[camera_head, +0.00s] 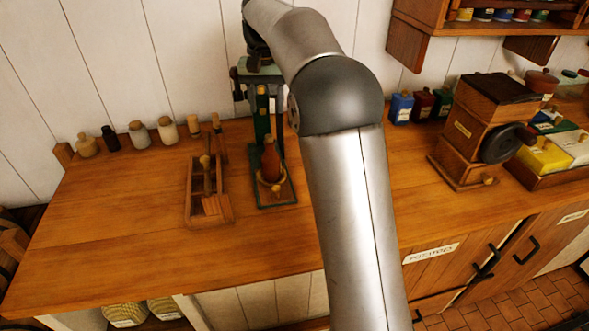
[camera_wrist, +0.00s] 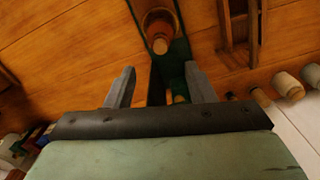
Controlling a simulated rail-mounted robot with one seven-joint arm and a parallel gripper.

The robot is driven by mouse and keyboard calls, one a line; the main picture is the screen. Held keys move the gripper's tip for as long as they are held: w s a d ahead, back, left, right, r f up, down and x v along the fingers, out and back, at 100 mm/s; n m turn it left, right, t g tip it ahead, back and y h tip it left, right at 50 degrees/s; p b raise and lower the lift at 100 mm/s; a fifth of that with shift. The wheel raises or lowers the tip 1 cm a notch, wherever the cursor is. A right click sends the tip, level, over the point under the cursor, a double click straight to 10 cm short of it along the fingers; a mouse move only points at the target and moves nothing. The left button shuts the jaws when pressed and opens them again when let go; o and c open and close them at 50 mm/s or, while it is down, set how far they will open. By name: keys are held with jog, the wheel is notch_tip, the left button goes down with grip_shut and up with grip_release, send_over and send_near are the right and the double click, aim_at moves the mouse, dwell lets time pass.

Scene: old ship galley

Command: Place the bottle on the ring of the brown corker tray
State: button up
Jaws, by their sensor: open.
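The brown bottle (camera_head: 270,160) stands upright on the green corker tray (camera_head: 288,192), with a wooden ring around its base. In the wrist view the bottle (camera_wrist: 158,25) is seen from above, beyond my fingertips. The brown corker tray (camera_head: 191,213) is to the left, a wooden frame with an upright post; its ring cannot be made out. Part of it shows in the wrist view (camera_wrist: 226,35). My gripper (camera_wrist: 160,82) is open and empty, above and behind the bottle.
Several small jars (camera_head: 138,133) line the back of the counter at left. A wooden grinder (camera_head: 470,130) and coloured bottles (camera_head: 402,107) stand at right. The counter's front left (camera_head: 120,260) is clear. A shelf (camera_head: 420,20) hangs upper right.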

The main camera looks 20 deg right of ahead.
jog(key=s+f+n, duration=0.1)
jog(key=s+f, duration=0.3)
jog(key=s, duration=0.8)
jog(key=s+f+n, duration=0.1)
jog(key=s+f, duration=0.4)
jog(key=s, duration=0.7)
jog(key=s+f+n, duration=0.2)
jog(key=s+f, duration=0.2)
jog(key=s, duration=0.8)
jog(key=shift+f+t, duration=0.3)
jog(key=shift+f, duration=0.1)
